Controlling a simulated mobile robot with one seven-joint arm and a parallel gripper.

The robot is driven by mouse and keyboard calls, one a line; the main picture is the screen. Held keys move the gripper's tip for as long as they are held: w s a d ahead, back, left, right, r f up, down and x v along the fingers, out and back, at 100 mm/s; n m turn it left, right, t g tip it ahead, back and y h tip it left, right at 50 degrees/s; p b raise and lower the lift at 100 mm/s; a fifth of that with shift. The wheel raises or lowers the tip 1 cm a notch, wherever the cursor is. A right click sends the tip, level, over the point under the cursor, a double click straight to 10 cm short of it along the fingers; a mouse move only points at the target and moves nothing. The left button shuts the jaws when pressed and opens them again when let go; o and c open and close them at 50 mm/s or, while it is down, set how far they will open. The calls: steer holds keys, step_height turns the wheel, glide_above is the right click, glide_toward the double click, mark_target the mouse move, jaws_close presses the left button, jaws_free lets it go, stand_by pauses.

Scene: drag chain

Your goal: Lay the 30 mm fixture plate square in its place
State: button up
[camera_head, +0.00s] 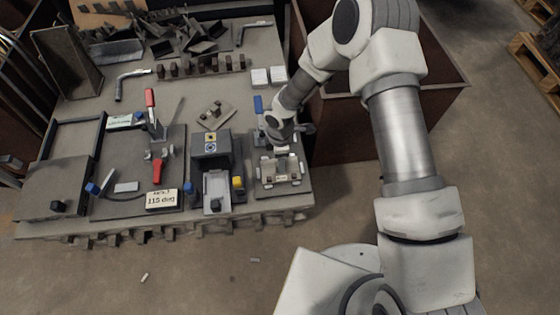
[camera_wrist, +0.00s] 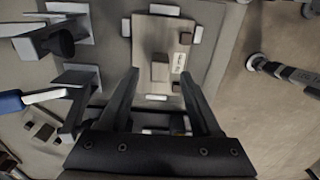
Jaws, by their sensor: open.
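A grey fixture plate (camera_head: 280,172) with blocks and a small label lies among white locating strips on a dark base plate. In the wrist view the plate (camera_wrist: 153,55) looks about square to the strips. I cannot read its label. A second plate with small dark blocks (camera_head: 215,114) lies turned at an angle on the table; I cannot tell which is the 30 mm one. My gripper (camera_wrist: 159,76) is open, with its fingers over the near part of the plate among the strips. Nothing is held between the fingers. In the head view my wrist hides the fingertips.
A blue-handled clamp (camera_head: 259,106) stands just left of my gripper. A grey block fixture (camera_head: 211,146) and a red-handled clamp (camera_head: 151,108) stand farther left. A rusty bin (camera_head: 340,130) borders the table's right side. Scrap metal (camera_head: 190,38) lies at the back.

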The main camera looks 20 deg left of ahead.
step_height(320, 180, up, 14)
steer(key=p, duration=0.4)
stand_by(0.3)
steer(key=w+d+r+m+t+h, duration=0.1)
steer(key=w+d+r+m+t, duration=0.1)
steer(key=d+r+m, duration=0.65)
steer(key=w+d+r+m+t, duration=0.1)
steer(key=w+d+r+m, duration=0.15)
steer(key=d+r, duration=1.05)
steer(key=s+d+r+m+t+y, duration=0.1)
steer(key=s+d+r+m, duration=0.45)
steer(key=s+r, duration=0.2)
steer(key=s+d+r+m+t, duration=0.2)
steer(key=s+d+r+m, duration=0.2)
steer(key=s+r+m, duration=0.4)
step_height(320, 180, up, 18)
steer(key=s+p, duration=0.1)
steer(key=p, duration=1.8)
steer(key=shift+r+n, duration=0.15)
steer(key=shift+n, duration=0.2)
